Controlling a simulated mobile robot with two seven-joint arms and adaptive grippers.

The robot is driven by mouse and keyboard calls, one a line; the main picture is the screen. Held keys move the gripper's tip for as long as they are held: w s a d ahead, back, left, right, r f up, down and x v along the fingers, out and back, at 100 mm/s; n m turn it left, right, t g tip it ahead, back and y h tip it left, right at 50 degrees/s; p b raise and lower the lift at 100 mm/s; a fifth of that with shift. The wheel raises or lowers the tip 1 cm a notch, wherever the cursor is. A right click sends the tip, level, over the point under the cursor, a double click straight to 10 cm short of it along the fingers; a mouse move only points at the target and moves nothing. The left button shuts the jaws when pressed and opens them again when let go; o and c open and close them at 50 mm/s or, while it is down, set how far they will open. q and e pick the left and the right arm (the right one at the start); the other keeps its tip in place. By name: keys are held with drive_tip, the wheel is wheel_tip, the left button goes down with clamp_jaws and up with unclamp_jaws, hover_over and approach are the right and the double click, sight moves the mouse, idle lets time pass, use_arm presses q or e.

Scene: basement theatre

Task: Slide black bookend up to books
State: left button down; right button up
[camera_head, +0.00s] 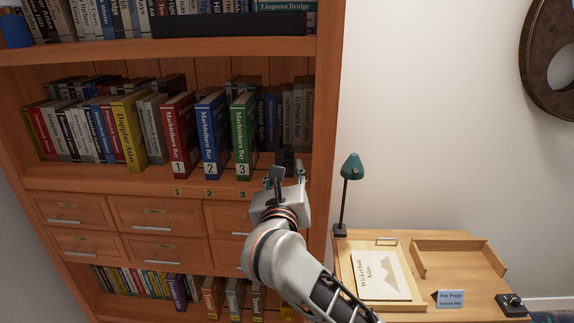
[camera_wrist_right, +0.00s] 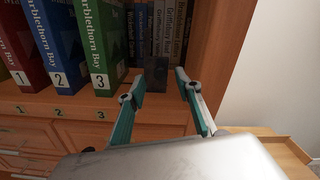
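The black bookend (camera_wrist_right: 156,75) shows in the right wrist view as a dark upright piece on the shelf, right of the green book, with its lower part between my fingertips in the picture. Contact cannot be told. In the head view my gripper largely hides that spot. The Marblethorn Bay books stand upright: red 1 (camera_head: 177,135), blue 2 (camera_head: 210,135) and green 3 (camera_head: 243,135), with gaps between them. My right gripper (camera_head: 287,172) is at the shelf's front edge, right of the green book; its fingers are apart in the wrist view (camera_wrist_right: 161,82). My left gripper is out of view.
Other books stand behind and left, including the yellow Dapplen Atlas (camera_head: 130,130). The bookcase's right side panel (camera_head: 325,120) is close to my right gripper. Drawers (camera_head: 155,217) lie below the shelf. A desk (camera_head: 455,245) with a green lamp (camera_head: 351,168) stands at right.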

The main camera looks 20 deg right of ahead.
sight(287, 163)
drive_tip(key=shift+x, duration=1.7)
clamp_jaws()
drive_tip(key=shift+w+a+b, duration=0.1)
drive_tip(key=shift+w+a, duration=0.2)
drive_tip(key=shift+a, duration=0.6)
drive_tip(key=shift+w+a+b, duration=0.1)
drive_tip(key=shift+w+a, duration=0.2)
drive_tip(key=shift+a, duration=0.55)
drive_tip(key=shift+w+a+b, duration=0.1)
drive_tip(key=shift+w+a, duration=0.2)
drive_tip(key=shift+a, duration=0.6)
unclamp_jaws()
